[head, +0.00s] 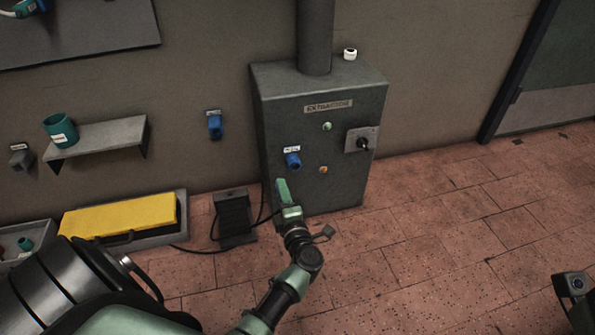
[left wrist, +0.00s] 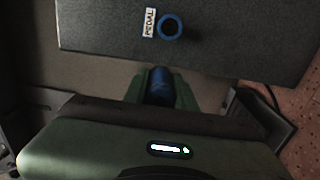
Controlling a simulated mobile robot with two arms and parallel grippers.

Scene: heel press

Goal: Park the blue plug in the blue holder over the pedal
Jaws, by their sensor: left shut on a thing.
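My left gripper (head: 283,188) is in front of the lower part of the grey extraction cabinet (head: 265,120). In the left wrist view, its green fingers (left wrist: 160,80) are shut on the blue plug (left wrist: 160,92). The plug is apart from the blue ring-shaped socket (left wrist: 170,27), whose dark opening shows beside a white label. The socket also shows on the cabinet front in the head view (head: 293,160). The blue holder (head: 214,126) is on the wall left of the cabinet, above the dark pedal (head: 234,213). Part of my right arm's end (head: 573,286) shows at the lower right; its jaws are unclear.
A black cable runs along the floor by the pedal. Left of it is a tray with a yellow block (head: 120,214). A wall shelf (head: 100,138) holds a teal cup (head: 60,130). A switch (head: 361,141) sticks out from the cabinet.

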